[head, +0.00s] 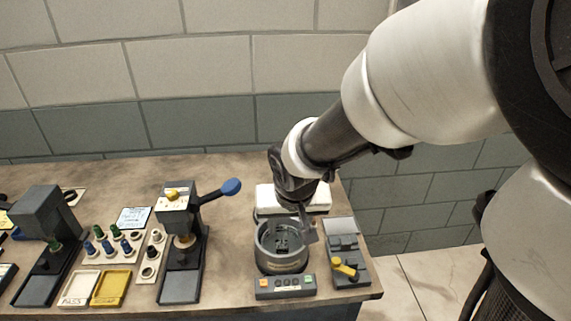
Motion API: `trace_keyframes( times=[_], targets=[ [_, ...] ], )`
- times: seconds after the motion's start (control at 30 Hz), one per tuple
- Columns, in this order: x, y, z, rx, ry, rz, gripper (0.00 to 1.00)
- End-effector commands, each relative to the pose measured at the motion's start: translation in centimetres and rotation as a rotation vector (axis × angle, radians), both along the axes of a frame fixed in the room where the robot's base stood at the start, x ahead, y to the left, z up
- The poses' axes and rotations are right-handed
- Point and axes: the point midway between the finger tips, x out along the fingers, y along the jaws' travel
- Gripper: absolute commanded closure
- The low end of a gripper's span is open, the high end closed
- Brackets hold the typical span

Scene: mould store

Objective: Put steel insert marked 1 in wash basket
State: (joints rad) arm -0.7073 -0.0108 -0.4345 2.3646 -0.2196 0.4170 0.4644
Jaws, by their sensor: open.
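My gripper (307,226) is open, over the right rim of a round grey tub (262,250) on the bench. The tub's inside shows a small dark item (282,244); I cannot tell whether this is the wash basket or something in it. Several small dark and metallic round pieces stand in a pale narrow rack (148,271) left of the tub. No mark 1 is readable, so I cannot tell which piece is the steel insert. No held object shows at the fingers, which are small and partly hidden by the wrist.
A press with a blue-knobbed lever (231,187) stands left of the tub. White (80,288) and yellow (111,288) trays and several blue and green-topped pieces lie left.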

Motion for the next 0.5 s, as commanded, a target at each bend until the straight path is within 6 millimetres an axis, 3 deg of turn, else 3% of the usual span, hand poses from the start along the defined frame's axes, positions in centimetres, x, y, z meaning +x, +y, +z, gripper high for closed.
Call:
trace_keyframes(
  times=[0.17,0.3,0.5],
  targets=[
    [-3.9,-4.3,6.4,0.061,-0.030,-0.026,0.57],
    [-8.4,-6.9,10.5,0.049,-0.069,-0.014,0.57],
    [-13.0,-8.5,13.1,-0.007,-0.102,-0.002,0.57]
  ],
)
